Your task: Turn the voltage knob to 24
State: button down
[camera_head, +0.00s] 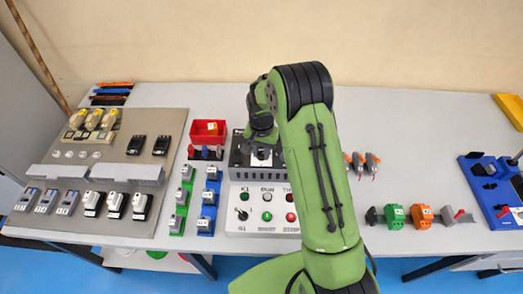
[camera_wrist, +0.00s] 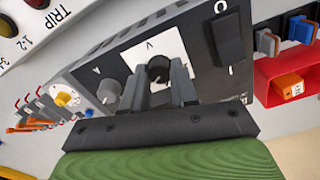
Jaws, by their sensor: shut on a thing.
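The voltage knob (camera_wrist: 159,69) is a small black knob on a white panel marked V, on the dark face of a grey power unit (camera_wrist: 200,50). In the wrist view my gripper (camera_wrist: 162,80) has its two grey fingers on either side of this knob, shut on it. The knob's pointer and any scale numbers are too small or hidden to read. In the head view the power unit (camera_head: 239,158) stands behind the control box, and my gripper (camera_head: 262,150) reaches down over it. My arm hides the unit's right part, and the knob is not discernible there.
On the unit's face are a grey knob (camera_wrist: 108,91) marked A and a black rocker switch (camera_wrist: 228,38). A red bin (camera_head: 208,132) stands left of the unit. The control box (camera_head: 248,209) with buttons is in front. Terminal blocks (camera_head: 206,197) stand left of it.

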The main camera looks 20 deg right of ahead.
aim_at(261, 154)
jog(key=n+b, duration=0.1)
jog(key=n, duration=0.4)
jog(key=shift+n, duration=0.4)
jog(key=n+b, duration=0.1)
jog(key=n, duration=0.4)
jog(key=shift+r+n, duration=0.1)
jog(key=shift+n, duration=0.3)
jog(key=c, duration=0.9)
grip_release()
notch_tip(261, 154, up, 16)
jog(key=shift+f+p, duration=0.15)
jog(key=shift+p, duration=0.8)
